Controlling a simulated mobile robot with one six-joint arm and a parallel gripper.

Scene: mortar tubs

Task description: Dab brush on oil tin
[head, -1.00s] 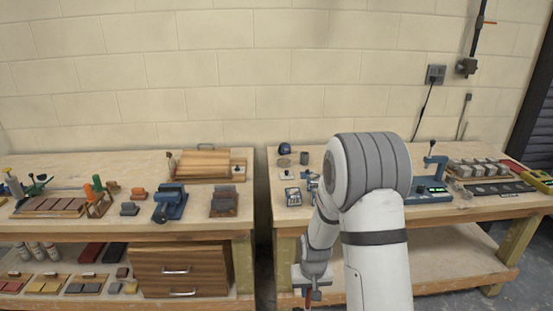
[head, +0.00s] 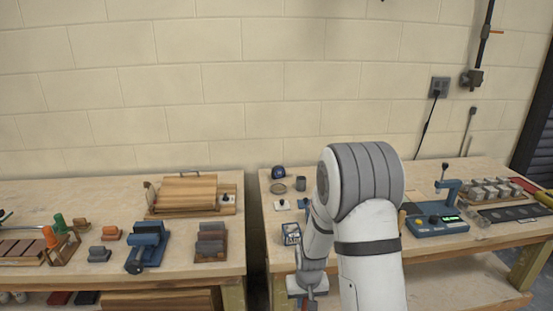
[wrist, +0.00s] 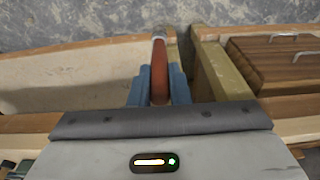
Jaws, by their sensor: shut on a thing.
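My gripper (wrist: 159,92) shows blue fingers in the wrist view, shut on the red-brown handle of the brush (wrist: 159,65). The bristles cannot be made out. In the head view my gripper (head: 306,297) is low at the picture's bottom, in front of the right bench's front edge, with a bit of red below it. A small dark grey round tin (head: 300,184) stands upright at the back left of the right bench, which may be the oil tin. The brush is well apart from it.
A shallow round dish (head: 278,188), a blue round object (head: 278,172) and a small boxy item (head: 291,234) are near the tin. A blue device (head: 436,224) stands further right. A gap separates the left bench (head: 190,283) from the right bench (head: 400,263).

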